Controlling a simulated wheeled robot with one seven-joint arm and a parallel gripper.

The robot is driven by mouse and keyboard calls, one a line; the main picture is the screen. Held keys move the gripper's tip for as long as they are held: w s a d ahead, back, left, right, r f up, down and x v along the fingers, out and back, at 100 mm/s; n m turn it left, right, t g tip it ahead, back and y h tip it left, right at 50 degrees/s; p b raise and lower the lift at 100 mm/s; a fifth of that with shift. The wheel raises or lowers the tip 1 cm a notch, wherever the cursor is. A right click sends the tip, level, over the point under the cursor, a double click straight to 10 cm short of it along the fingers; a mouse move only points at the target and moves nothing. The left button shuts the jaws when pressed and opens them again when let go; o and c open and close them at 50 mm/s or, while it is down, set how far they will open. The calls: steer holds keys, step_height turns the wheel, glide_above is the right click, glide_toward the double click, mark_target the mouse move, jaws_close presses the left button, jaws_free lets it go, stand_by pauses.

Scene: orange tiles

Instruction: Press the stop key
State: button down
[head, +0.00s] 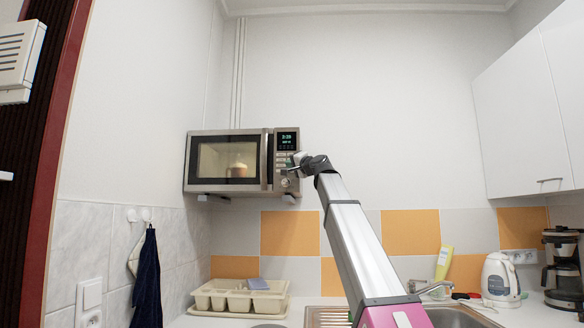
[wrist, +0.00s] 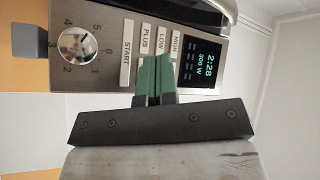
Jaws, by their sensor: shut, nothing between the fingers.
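The wall-mounted microwave (head: 264,165) has a lit window with a cup (head: 238,170) inside. In the wrist view its control panel (wrist: 100,20) shows a START key (wrist: 127,62), PLUS (wrist: 146,36), LOW (wrist: 162,40) and HIGH (wrist: 176,44) keys, and a lit display (wrist: 200,62) reading 2:28 and 300 W. No key marked stop is readable; the fingers cover part of the panel. My gripper (wrist: 154,60) is shut and empty, its green fingertips over the panel below PLUS and LOW. Contact cannot be told. In the head view my gripper (head: 295,160) is at the panel's right side.
The panel's round knob (wrist: 76,44) is left of the keys in the wrist view. Below the microwave, a dish rack (head: 240,300) sits on the counter by the sink. A kettle (head: 499,282) and coffee maker (head: 563,268) stand far right. White cupboards (head: 530,110) hang at right.

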steer(key=shift+w, duration=1.8)
stand_by(0.6)
steer(key=shift+w, duration=0.7)
stand_by(0.7)
steer(key=shift+s, duration=0.8)
steer(key=s, duration=0.5)
stand_by(0.6)
